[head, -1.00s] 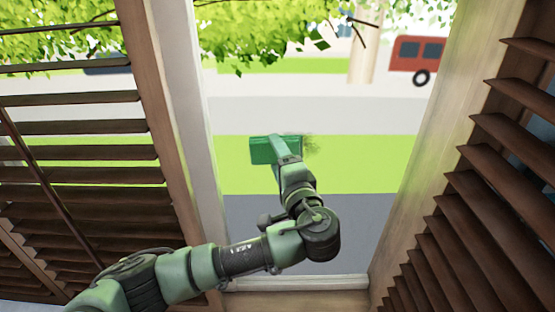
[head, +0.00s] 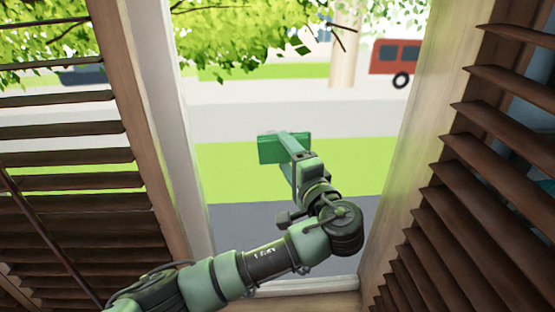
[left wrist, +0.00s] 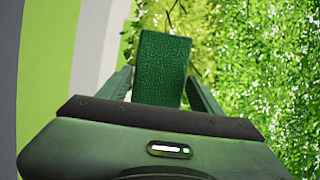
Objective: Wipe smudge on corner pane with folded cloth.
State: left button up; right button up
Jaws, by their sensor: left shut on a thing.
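The folded cloth (head: 269,150) is a flat green pad held against or close to the window pane (head: 345,160); contact is hard to tell. My left gripper (head: 291,143) is shut on the cloth. In the left wrist view the textured green cloth (left wrist: 160,65) stands upright between the fingers of my left gripper (left wrist: 160,92). No smudge shows on the visible glass; the area behind the cloth and gripper is hidden. My right gripper is out of view.
Slatted wooden shutters stand on the left (head: 70,170) and right (head: 480,200), flanking the pane. A pale frame post (head: 175,120) borders the pane's left side, and a sill (head: 300,285) lies below. Outside are a lawn, road, tree and red vehicle (head: 395,60).

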aim_at(260, 157)
pick_arm(q)
jog(key=d+b, duration=0.2)
jog(key=d, duration=0.3)
dwell(0.4)
jog(key=shift+a+p, duration=1.35)
jog(key=shift+a, duration=3.05)
jog(key=shift+a+p, duration=0.3)
jog(key=shift+a, duration=0.9)
jog(key=shift+s+d, duration=0.1)
